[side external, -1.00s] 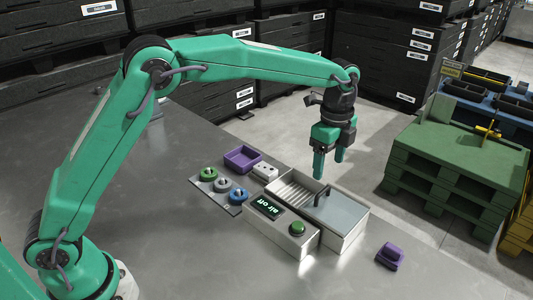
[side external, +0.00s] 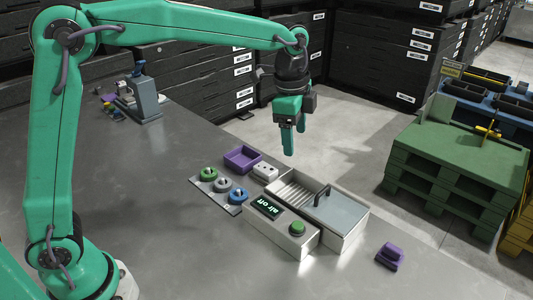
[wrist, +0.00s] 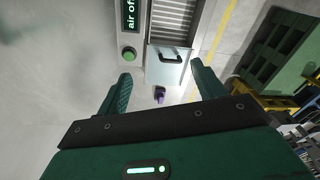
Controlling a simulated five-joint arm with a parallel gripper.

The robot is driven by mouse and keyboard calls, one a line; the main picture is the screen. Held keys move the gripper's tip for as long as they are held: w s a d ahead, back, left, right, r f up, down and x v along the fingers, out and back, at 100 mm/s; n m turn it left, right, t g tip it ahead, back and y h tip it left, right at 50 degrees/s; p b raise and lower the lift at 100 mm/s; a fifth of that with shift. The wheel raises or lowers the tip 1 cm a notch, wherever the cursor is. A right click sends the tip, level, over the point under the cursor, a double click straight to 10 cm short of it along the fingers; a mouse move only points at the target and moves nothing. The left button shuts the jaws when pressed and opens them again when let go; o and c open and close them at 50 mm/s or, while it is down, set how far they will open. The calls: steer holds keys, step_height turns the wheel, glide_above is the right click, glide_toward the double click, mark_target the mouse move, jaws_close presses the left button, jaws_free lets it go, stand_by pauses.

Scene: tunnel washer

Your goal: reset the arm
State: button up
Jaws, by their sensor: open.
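My arm is green, and my gripper (side external: 288,148) hangs in the air, fingers down, above the far side of the washer. In the wrist view my gripper (wrist: 160,88) shows its two green fingers spread wide apart with nothing held between them. The tunnel washer (side external: 340,234) is a pale box on the grey table with a ribbed section, a grey lid with a dark handle (side external: 322,195), and a display reading "air off" (side external: 268,207). A green button (side external: 297,228) sits beside the display. The lid (wrist: 165,68) also shows in the wrist view.
A purple tray (side external: 243,159), a small white block (side external: 265,171) and a plate with several knobs (side external: 221,188) stand left of the washer. A purple object (side external: 390,256) lies to its right. A grey stand (side external: 144,97) is at the back left. Green pallets (side external: 455,170) stand beyond the table.

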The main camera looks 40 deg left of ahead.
steer(key=s+a+n+t, duration=0.2)
steer(key=s+a+n, duration=0.4)
steer(key=s, duration=0.6)
steer(key=s+a+n+t, duration=0.2)
steer(key=s+a+n, duration=0.4)
steer(key=s, duration=0.7)
steer(key=shift+a+r+n, duration=0.15)
steer(key=shift+a+n, duration=0.25)
steer(key=shift+n, duration=0.5)
